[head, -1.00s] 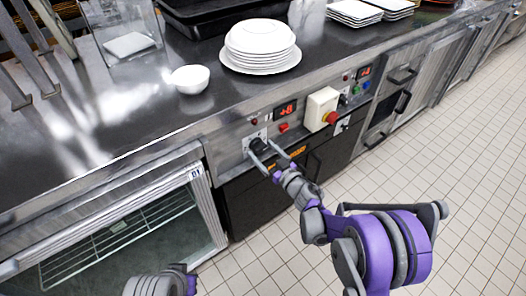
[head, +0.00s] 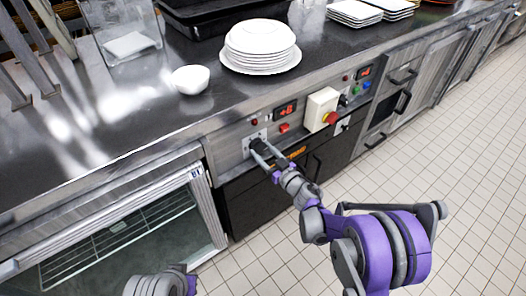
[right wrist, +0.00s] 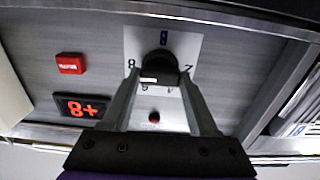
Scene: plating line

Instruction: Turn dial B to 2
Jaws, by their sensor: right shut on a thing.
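A black dial (head: 257,144) sits on a light plate on the steel front panel; whether it bears the letter B I cannot read. It also shows in the right wrist view (right wrist: 161,66), upside down, with numerals around it, an 8 at its left and a 2 at its right. A small white mark shows on the knob's lower left in that view. My right gripper (head: 261,149) is shut on the dial, one finger on each side; it shows in the wrist view (right wrist: 160,80). My left gripper is out of view; only part of that arm shows at the bottom.
A red display (head: 286,109) and red button (head: 284,128) are right of the dial. Farther right is a beige box (head: 321,108) with a red knob. A bowl (head: 190,79) and stacked plates (head: 262,46) stand on the counter above. An open-fronted cabinet (head: 118,225) lies lower left.

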